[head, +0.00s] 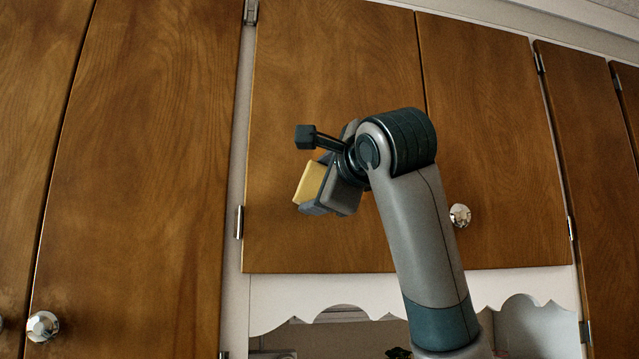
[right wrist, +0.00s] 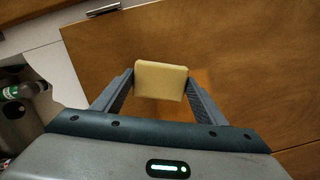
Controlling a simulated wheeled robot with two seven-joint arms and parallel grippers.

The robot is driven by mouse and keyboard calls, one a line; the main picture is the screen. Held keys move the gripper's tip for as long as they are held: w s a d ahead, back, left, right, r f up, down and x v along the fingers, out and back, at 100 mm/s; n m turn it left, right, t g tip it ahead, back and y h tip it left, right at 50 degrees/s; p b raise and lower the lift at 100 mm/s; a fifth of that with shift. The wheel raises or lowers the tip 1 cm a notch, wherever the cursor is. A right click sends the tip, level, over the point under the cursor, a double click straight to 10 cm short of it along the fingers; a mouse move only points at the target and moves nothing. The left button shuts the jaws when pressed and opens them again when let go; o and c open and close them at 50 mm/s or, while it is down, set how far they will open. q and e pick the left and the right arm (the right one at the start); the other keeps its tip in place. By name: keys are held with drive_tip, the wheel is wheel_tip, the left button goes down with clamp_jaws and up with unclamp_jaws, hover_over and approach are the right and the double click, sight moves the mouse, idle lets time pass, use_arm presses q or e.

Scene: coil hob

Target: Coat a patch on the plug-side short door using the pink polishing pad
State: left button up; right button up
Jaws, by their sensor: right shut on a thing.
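A pale yellow pad (head: 309,183), not pink in these pictures, is held in my right gripper (head: 325,190). In the right wrist view the pad (right wrist: 161,80) sits between the two fingertips, its broad face toward the camera. The left short wooden door (head: 335,75) is behind the gripper, and its surface (right wrist: 230,45) fills much of the right wrist view. A brighter orange area (right wrist: 203,80) shows on the door beside and below the pad. I cannot tell whether the pad touches the door. No plug shows. My left gripper is out of view.
A second short door (head: 490,110) with a round knob (head: 460,215) is to the right, partly behind my arm. A tall door (head: 150,150) stands left. A scalloped white trim (head: 290,300) runs below. A bottle (right wrist: 20,90) shows at the left in the wrist view.

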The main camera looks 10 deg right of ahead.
drive_tip(key=shift+w, duration=0.95)
drive_tip(key=shift+d, duration=0.1)
drive_tip(key=shift+d, duration=1)
drive_tip(key=shift+s+d+b, duration=0.15)
drive_tip(key=shift+d+b, duration=0.35)
drive_tip(key=shift+d, duration=0.45)
drive_tip(key=shift+a, duration=0.2)
drive_tip(key=shift+a+b, duration=0.4)
drive_tip(key=shift+a, duration=1.45)
